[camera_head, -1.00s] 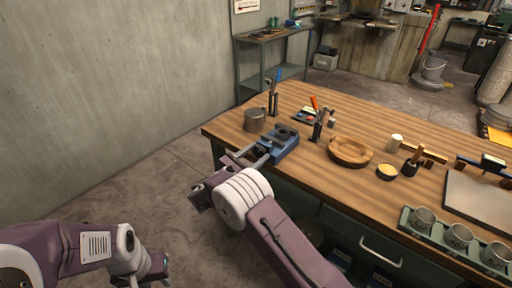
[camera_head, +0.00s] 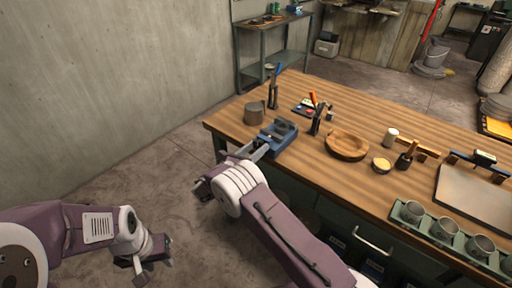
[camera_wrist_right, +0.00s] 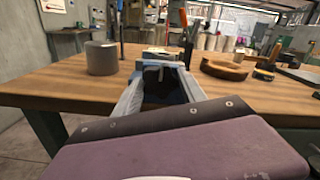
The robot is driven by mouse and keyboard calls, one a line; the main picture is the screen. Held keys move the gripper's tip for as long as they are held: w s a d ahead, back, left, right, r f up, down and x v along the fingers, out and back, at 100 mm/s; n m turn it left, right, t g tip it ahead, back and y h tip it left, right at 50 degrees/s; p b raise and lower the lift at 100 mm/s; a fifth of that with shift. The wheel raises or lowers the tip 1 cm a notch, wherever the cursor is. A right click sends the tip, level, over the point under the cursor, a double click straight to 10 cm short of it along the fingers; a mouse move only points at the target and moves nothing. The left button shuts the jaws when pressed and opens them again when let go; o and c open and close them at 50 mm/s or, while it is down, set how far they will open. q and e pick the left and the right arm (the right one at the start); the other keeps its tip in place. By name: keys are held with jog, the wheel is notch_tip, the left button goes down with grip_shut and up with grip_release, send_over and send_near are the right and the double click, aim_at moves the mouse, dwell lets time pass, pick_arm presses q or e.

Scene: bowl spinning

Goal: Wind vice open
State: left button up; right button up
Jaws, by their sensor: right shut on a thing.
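A blue vice (camera_head: 281,137) with dark grey jaws sits at the near left edge of the wooden workbench (camera_head: 318,168). My right gripper (camera_head: 262,148) reaches in from the front at the vice's near end, shut on a part that looks like its handle. In the right wrist view, the two grey fingers of the gripper (camera_wrist_right: 158,76) reach toward the vice (camera_wrist_right: 160,54). The handle and the exact contact are hidden or too small to tell. My left gripper (camera_head: 151,258) hangs over the floor at lower left, away from the bench; its finger opening is unclear.
A grey metal can (camera_head: 254,113) stands just behind the vice, left of it. Tools stand in dark holders (camera_head: 273,97) and (camera_head: 317,122) near it. A wooden bowl (camera_head: 346,146) lies to the right. Open floor (camera_head: 135,190) lies left of the bench.

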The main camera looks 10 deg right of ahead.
jog(key=shift+f, duration=0.15)
jog(key=o, duration=1.4)
jog(key=shift+c, duration=0.2)
jog(key=v, duration=0.9)
jog(key=shift+b, duration=0.35)
